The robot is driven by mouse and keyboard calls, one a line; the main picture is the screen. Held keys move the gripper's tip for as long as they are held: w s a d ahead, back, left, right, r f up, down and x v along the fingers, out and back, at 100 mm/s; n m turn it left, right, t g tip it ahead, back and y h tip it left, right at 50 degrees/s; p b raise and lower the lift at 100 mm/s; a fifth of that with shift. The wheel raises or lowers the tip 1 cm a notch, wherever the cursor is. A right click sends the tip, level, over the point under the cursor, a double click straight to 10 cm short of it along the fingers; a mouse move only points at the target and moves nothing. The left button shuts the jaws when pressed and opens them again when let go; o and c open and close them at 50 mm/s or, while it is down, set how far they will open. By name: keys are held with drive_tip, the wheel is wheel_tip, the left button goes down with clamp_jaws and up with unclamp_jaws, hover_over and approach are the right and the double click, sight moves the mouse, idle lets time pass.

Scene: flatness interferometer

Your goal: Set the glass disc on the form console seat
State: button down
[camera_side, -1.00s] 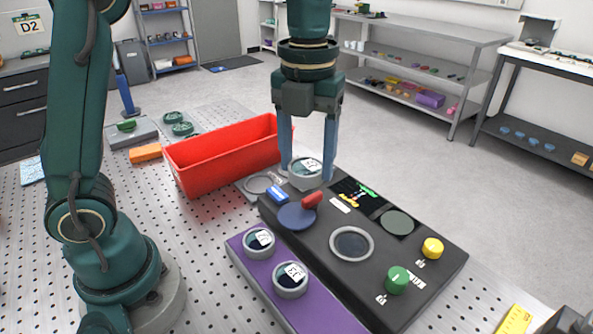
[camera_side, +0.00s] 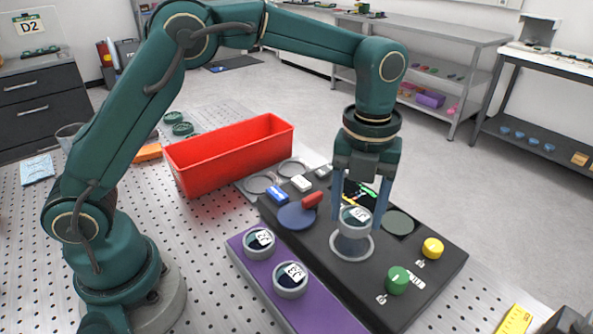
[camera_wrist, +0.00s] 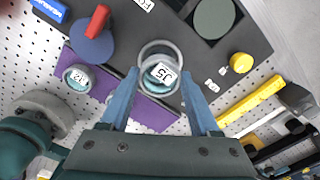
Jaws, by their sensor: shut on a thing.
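My gripper (camera_side: 357,222) points down over the black console (camera_side: 425,268), its two blue fingers shut on a glass disc (camera_side: 355,214) in a grey mount with a white label. The disc also shows between the fingers in the wrist view (camera_wrist: 161,73). The console's round ringed seat (camera_side: 352,252) lies under the disc. In the wrist view the seat ring (camera_wrist: 160,44) shows around and beyond the disc's far side. The disc appears just above the seat; the exact gap is hard to tell.
A purple rack (camera_side: 318,312) holds two similar labelled discs in front of the console. The console carries a red lever (camera_side: 312,200), a green knob (camera_side: 397,280) and a yellow knob (camera_side: 433,248). A red bin (camera_side: 215,160) stands behind. A yellow object (camera_side: 515,320) lies at right.

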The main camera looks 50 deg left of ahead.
sight(356, 216)
drive_tip(key=shift+f, duration=2.05)
drive_tip(key=shift+c, duration=0.6)
unclamp_jaws()
drive_tip(key=shift+f, duration=0.1)
